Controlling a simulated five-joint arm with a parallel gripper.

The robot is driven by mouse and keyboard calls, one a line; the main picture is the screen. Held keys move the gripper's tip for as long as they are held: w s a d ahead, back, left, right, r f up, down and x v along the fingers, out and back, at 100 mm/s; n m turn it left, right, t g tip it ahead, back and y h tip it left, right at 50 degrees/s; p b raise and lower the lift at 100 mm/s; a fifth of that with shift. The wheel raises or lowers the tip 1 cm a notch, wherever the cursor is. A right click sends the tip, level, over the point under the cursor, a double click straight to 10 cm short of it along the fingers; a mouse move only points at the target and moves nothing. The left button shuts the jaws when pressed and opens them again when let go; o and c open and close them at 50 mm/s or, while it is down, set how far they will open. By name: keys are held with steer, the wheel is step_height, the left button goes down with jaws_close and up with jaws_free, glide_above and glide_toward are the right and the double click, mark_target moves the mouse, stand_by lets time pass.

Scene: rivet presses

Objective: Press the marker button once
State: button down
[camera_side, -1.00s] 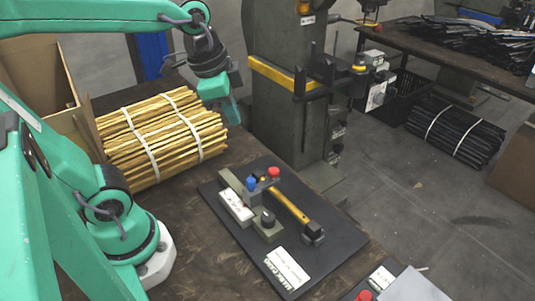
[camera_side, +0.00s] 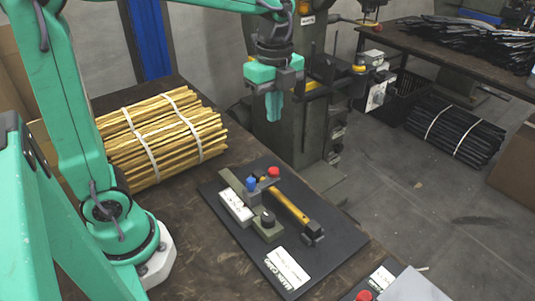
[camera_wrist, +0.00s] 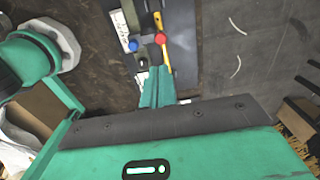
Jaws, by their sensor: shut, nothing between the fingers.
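A dark board (camera_side: 325,240) lies on the workbench with a small fixture on it. The fixture has a red button (camera_side: 273,172), a blue knob (camera_side: 251,184) and a black knob (camera_side: 268,219). A yellow-handled tool (camera_side: 290,206) lies beside them, with a white label (camera_side: 287,268) at the board's near end. I cannot tell from the lettering which one is the marker button. My gripper (camera_side: 274,117) is shut and empty, pointing down above the far end of the board. In the wrist view the red button (camera_wrist: 160,38) and blue knob (camera_wrist: 132,45) show beyond my closed fingers (camera_wrist: 158,72).
A strapped bundle of yellow sticks (camera_side: 160,140) lies on the bench left of the board. A dark press column (camera_side: 300,130) stands behind my gripper. Another red button (camera_side: 364,295) is at the bottom edge, beside a grey sheet (camera_side: 415,285).

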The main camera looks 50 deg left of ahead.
mark_target(273, 170)
steer(key=shift+f, duration=0.15)
stand_by(0.3)
step_height(273, 170, down, 14)
steer(key=shift+r, duration=0.1)
stand_by(0.7)
steer(key=shift+f, duration=1.35)
steer(key=shift+r, duration=0.15)
step_height(273, 170, up, 15)
steer(key=shift+w, duration=0.2)
stand_by(0.5)
